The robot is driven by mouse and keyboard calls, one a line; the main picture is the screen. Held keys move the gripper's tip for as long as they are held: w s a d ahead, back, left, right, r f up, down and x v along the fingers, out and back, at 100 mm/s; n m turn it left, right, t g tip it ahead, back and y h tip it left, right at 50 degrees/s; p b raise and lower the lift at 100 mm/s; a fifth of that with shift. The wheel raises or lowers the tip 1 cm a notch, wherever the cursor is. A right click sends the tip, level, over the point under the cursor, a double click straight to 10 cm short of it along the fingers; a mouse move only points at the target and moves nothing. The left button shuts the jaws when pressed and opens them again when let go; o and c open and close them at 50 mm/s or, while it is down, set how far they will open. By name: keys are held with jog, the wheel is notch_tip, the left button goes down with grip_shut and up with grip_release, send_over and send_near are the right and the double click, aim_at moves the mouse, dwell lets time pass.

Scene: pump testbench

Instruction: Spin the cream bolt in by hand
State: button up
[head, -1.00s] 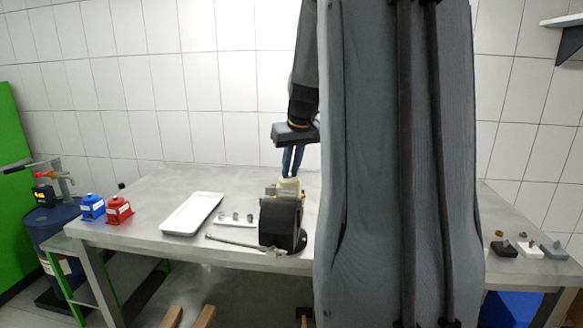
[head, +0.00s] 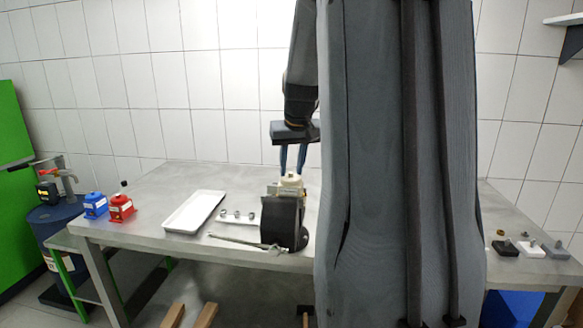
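The pump (head: 282,222) stands on the bench with its dark round face toward me. A cream part (head: 290,179) sits upright on its top; at this size I cannot tell the cream bolt apart from what it sits in. My gripper (head: 292,160) points down just above the cream part. Its two blue fingers are spread with a gap between them, and nothing shows in the gap. The fingertips are close to the cream part's top; I cannot tell whether they touch it. My arm hides the bench to the right of the pump.
A white tray (head: 193,211) and a strip holding small metal parts (head: 238,217) lie left of the pump. A long wrench-like tool (head: 238,242) lies in front. Blue (head: 95,205) and red (head: 121,208) units stand at the bench's left. Small blocks (head: 530,249) sit at the right.

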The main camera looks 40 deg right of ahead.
dwell(0.3)
jog(key=b+v, duration=0.2)
jog(key=v, duration=0.5)
jog(key=shift+s+r, duration=0.15)
jog(key=shift+r, duration=0.2)
jog(key=shift+a+f, duration=0.1)
jog(key=shift+a, duration=0.05)
